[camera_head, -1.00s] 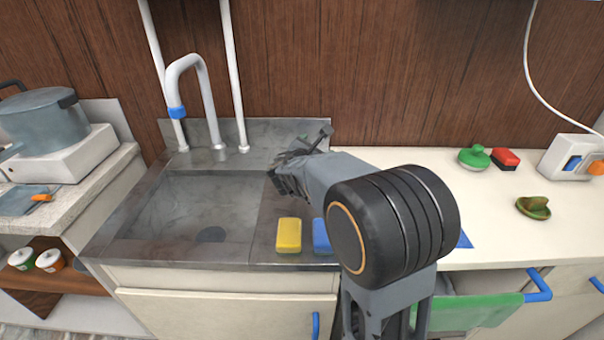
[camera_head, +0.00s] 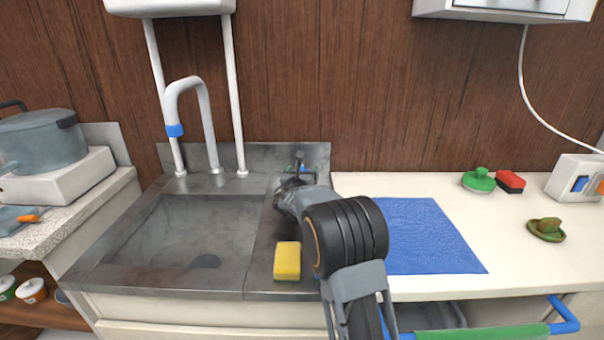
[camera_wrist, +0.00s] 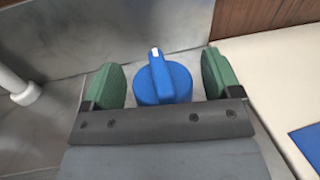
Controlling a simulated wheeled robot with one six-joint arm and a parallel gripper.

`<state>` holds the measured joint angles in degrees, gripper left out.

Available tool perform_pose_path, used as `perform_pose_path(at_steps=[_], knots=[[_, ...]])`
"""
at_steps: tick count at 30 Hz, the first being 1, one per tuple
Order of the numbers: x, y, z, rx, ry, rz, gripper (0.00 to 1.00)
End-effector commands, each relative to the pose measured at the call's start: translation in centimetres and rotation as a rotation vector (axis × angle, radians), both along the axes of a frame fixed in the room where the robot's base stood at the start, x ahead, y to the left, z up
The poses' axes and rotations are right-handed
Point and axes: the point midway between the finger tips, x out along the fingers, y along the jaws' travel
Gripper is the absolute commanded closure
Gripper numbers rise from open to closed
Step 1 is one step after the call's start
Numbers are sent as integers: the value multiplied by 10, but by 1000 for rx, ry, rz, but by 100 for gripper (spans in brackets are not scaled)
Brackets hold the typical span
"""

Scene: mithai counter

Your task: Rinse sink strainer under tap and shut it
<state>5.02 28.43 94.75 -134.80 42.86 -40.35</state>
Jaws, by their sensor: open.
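A blue knob (camera_wrist: 165,82) with a white mark stands on the steel ledge. My gripper (camera_wrist: 162,66) is open, with one green finger on each side of the knob; I cannot tell whether they touch it. In the head view my gripper (camera_head: 299,168) is at the right back of the sink, and the knob is not clearly visible there. The pale curved tap (camera_head: 200,95) with a blue ring stands behind the basin, and no water shows from it.
A yellow sponge (camera_head: 287,262) lies on the sink's right ledge, beside my arm. A blue mat (camera_head: 432,235) lies on the counter. A green-handled scrubber (camera_head: 479,180), a red-black sponge (camera_head: 510,181) and a green-brown dish (camera_head: 546,229) are farther right. A pot (camera_head: 45,143) stands at left.

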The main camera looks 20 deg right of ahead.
Motion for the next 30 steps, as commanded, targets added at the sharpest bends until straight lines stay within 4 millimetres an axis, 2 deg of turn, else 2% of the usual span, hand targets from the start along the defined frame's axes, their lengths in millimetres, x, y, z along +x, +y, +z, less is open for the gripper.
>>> perform_pose_path(at_steps=[10,25,30], knots=[[2,-2,0,1,-1,-1,17],[2,-2,0,1,-1,-1,65],[3,-1,3,1,-3,-42,65]])
